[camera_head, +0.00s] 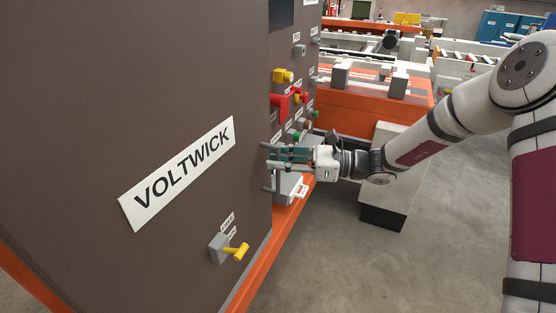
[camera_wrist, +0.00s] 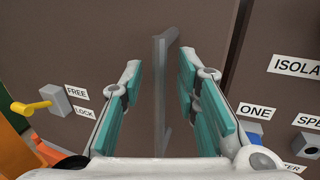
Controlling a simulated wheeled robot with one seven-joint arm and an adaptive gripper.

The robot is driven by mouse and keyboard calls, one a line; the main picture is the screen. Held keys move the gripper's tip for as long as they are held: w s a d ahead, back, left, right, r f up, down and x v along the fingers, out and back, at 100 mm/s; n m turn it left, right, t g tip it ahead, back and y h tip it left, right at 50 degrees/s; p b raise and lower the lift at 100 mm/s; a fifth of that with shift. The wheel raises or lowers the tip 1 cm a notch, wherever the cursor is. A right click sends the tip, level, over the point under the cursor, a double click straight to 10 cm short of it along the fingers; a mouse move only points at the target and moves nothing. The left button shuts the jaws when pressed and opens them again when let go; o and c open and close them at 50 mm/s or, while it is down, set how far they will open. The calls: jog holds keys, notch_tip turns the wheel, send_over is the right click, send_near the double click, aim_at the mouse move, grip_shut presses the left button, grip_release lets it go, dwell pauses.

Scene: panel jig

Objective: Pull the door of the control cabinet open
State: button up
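The control cabinet's brown door (camera_head: 90,110) carries a VOLTWICK plate (camera_head: 178,172) and looks shut. In the wrist view the door (camera_wrist: 90,40) meets the right-hand panel at a narrow seam. A grey upright bar handle (camera_wrist: 160,95) stands on the door. My gripper (camera_head: 273,157) is at the door's right edge in the head view. In the wrist view my gripper (camera_wrist: 160,88) is open, its teal-padded fingers on either side of the handle, with gaps showing on both sides. A yellow lever (camera_head: 237,251) sits low on the door, beside FREE and LOCK labels; which it points to is unclear.
Right of the seam, a panel holds a blue button (camera_wrist: 252,128) and labels, including ISOLA. The head view shows a red switch (camera_head: 281,105) and several knobs there. A pale pedestal (camera_head: 392,190) stands behind my arm. Grey floor (camera_head: 430,260) is clear in front.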

jog(key=shift+a, duration=0.25)
grip_shut()
